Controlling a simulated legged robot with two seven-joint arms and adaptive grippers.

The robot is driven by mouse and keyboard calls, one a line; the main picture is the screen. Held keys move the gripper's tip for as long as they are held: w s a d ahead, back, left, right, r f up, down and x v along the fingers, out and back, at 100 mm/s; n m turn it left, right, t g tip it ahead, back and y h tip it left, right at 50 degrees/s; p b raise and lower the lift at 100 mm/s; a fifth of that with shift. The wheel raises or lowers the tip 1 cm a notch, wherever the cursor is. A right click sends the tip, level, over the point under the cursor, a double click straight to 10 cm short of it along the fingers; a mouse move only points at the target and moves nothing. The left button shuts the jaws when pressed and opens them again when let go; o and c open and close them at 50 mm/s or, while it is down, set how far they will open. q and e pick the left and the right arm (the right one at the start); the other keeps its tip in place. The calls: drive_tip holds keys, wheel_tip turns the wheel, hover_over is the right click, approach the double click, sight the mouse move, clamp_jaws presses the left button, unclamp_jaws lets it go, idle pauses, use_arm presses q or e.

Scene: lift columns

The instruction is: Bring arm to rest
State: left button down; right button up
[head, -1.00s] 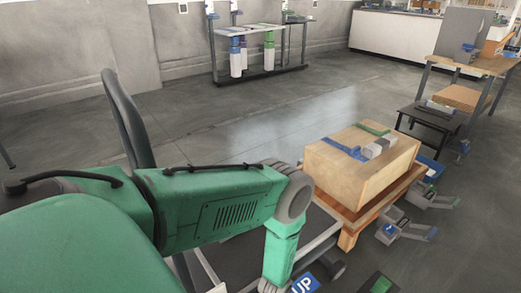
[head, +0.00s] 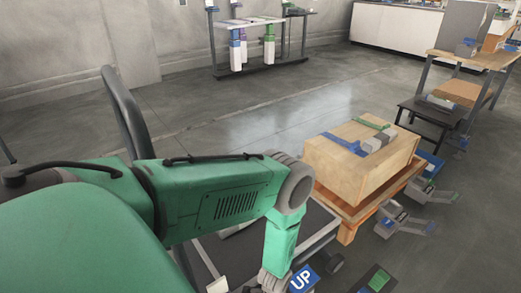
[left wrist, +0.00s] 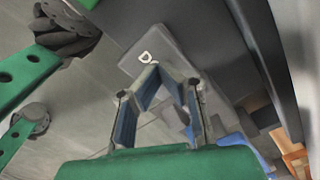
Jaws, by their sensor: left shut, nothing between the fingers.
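My left arm (head: 215,200) is green and comes in from the left in the head view, bent at a grey joint with its lower link pointing down. Its gripper is below that picture's edge. In the left wrist view my left gripper (left wrist: 168,78) is shut, with nothing between its blue-lined fingers. Beyond the fingers is a grey panel (left wrist: 150,58) marked with a letter D, the rest of its lettering hidden. I cannot tell whether the fingers touch it. My right gripper is not in view.
A blue UP sign (head: 304,279) is beside the lower link. A wooden box (head: 350,170) stands on a wooden pallet (head: 347,228) to the right. Grey-and-blue devices (head: 405,224) lie on the floor beyond. The floor (head: 250,115) behind the arm is open.

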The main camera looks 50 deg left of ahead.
use_arm(q)
wheel_tip(320, 180, up, 3)
drive_tip(key=shift+f+p, duration=0.1)
drive_tip(key=shift+p, duration=0.75)
drive_tip(key=shift+f, duration=0.1)
